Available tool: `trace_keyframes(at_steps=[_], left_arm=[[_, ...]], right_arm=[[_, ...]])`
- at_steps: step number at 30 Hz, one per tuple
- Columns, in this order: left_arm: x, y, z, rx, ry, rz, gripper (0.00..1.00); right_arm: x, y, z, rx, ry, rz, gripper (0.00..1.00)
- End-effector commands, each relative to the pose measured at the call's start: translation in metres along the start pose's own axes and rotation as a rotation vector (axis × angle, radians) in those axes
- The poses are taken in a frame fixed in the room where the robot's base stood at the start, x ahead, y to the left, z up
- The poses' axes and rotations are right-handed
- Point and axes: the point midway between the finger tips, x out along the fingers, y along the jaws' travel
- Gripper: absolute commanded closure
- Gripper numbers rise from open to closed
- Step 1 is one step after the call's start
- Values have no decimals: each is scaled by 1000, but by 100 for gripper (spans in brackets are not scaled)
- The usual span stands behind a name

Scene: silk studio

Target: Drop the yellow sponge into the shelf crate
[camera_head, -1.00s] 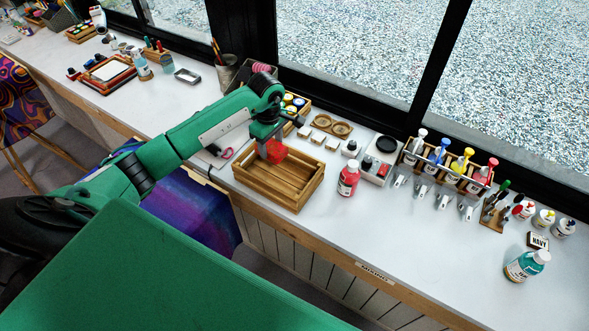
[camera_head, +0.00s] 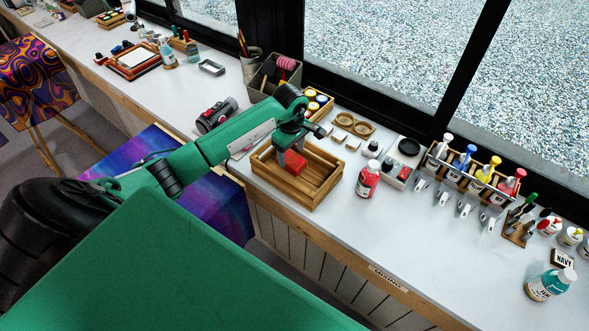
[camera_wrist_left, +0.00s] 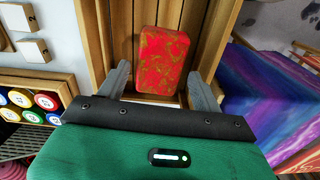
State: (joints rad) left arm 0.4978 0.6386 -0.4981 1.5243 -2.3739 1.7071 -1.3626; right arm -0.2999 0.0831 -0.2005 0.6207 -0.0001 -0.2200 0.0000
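No plainly yellow sponge shows; the sponge-like block (camera_head: 295,163) is red with yellow-green patches. It is in the left end of the slatted wooden crate (camera_head: 318,199) on the counter. My left gripper (camera_head: 291,148) points down over that end. In the left wrist view the block (camera_wrist_left: 164,62) sits between and beyond the two spread fingers (camera_wrist_left: 158,72), with a gap at the left finger. The gripper looks open. The crate slats (camera_wrist_left: 118,30) show behind the block; whether it rests fully on the floor is hard to tell. My right gripper is out of view.
A red bottle (camera_head: 367,179) stands just right of the crate. Paint jars (camera_head: 318,101) and a dark bin (camera_head: 268,80) stand behind it. A rack of pump bottles (camera_head: 473,170) is farther right.

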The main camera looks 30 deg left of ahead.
Motion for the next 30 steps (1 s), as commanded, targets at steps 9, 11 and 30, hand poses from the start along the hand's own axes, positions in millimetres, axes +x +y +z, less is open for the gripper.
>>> trace_keyframes(at_steps=[9, 11, 30], left_arm=[[0, 0, 0, 0, 0, 0, 21], [-2, 0, 0, 0, 0, 1, 21], [-115, 1, 0, 0, 2, 4, 21]], right_arm=[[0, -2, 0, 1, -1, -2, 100], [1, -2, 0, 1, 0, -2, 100], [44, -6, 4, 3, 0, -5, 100]])
